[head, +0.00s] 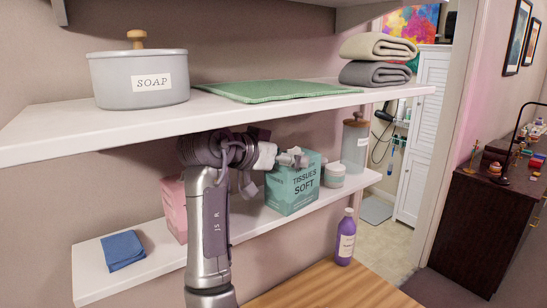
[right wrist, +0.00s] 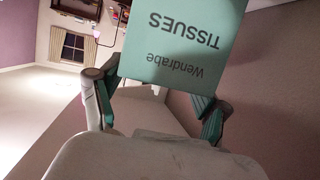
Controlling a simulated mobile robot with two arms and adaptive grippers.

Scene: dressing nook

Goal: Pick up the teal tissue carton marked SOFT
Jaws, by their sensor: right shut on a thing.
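The teal tissue carton (head: 292,190) marked TISSUES SOFT is at the lower shelf's middle right in the head view. My right gripper (head: 290,158) is at its upper left side, coming from the left, and is shut on it. In the right wrist view the carton (right wrist: 183,45) appears upside down between the two fingers, with TISSUES and Wendrabe readable. The carton looks upright. I cannot tell whether its base touches the shelf. My left gripper is not in view.
The lower shelf (head: 105,282) also holds a blue cloth (head: 122,250), a pink box (head: 174,207) partly behind my arm, a white jar (head: 334,175) and a wooden-lidded canister (head: 355,145). The upper shelf (head: 40,135) is close above. A purple bottle (head: 345,238) stands below.

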